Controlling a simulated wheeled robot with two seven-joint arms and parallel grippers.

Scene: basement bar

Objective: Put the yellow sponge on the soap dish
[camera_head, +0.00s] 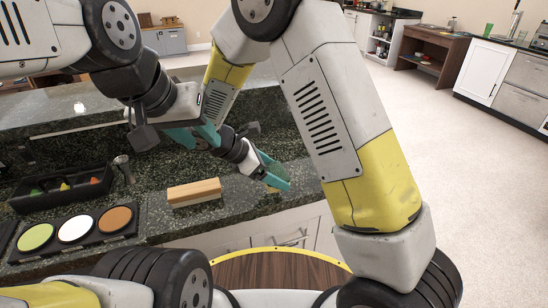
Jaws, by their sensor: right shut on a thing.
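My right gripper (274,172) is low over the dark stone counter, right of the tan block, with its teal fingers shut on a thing. My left gripper (195,136) is open and empty above the counter, behind the tan block and left of my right gripper. I cannot make out a soap dish for certain; it may be hidden by my arms.
A tan block with a pale lower layer (194,190) lies near the counter's front edge. To its left are a rack of coloured discs (75,229) and a black garnish tray (62,201). A metal tap-like fitting (124,168) stands beside the tray. White cabinets (290,228) are below the counter.

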